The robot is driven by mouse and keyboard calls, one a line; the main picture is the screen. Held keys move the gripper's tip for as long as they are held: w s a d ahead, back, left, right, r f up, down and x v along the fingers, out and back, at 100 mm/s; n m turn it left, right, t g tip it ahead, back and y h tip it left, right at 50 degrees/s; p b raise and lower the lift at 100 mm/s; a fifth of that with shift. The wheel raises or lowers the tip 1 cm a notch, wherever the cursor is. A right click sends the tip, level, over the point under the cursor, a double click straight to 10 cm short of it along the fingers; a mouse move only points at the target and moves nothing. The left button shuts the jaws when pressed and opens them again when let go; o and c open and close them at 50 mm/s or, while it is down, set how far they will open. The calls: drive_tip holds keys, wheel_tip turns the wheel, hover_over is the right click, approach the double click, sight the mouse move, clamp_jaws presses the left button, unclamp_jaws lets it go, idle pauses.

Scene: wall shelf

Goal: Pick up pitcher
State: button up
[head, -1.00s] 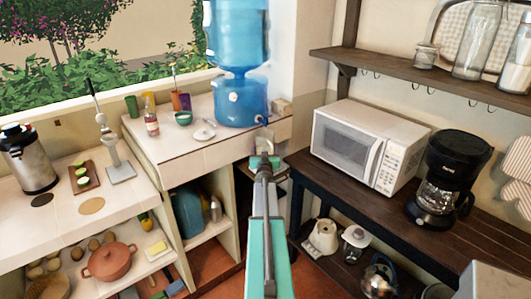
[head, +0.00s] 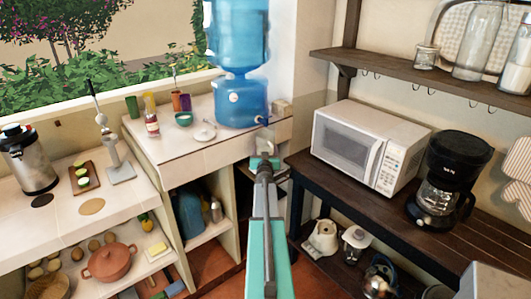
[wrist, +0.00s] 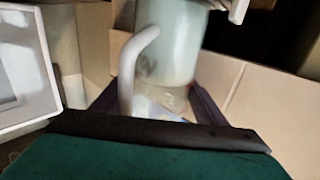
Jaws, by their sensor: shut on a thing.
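The pitcher (wrist: 172,45) shows in the wrist view as a pale, translucent vessel with a white curved handle (wrist: 128,70) on its left side. Its top and part of its base are out of view or hidden. My gripper (wrist: 155,97) is shut on the pitcher, with a dark finger on either side of its lower part. In the head view, my gripper (head: 264,163) is at the gap between the left counter and the dark shelf. I cannot make out the pitcher clearly there, behind my arm.
A blue water dispenser (head: 239,100) stands on the white counter (head: 215,150) close behind my gripper. A microwave (head: 350,148) and coffee maker (head: 447,180) stand on the dark shelf (head: 400,200) to the right. Reddish floor shows below.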

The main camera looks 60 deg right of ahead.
drive_tip(key=shift+r+b, duration=0.35)
drive_tip(key=shift+r, duration=0.25)
drive_tip(key=shift+r, duration=0.15)
drive_tip(key=s+a+b, duration=0.1)
drive_tip(key=s+a, duration=0.1)
drive_tip(key=s, duration=0.6)
drive_tip(key=s+a+b, duration=0.1)
drive_tip(key=s+a, duration=0.2)
drive_tip(key=s, duration=0.6)
drive_tip(key=shift+a, duration=0.35)
idle(0.6)
drive_tip(key=shift+a+r, duration=0.1)
idle(0.8)
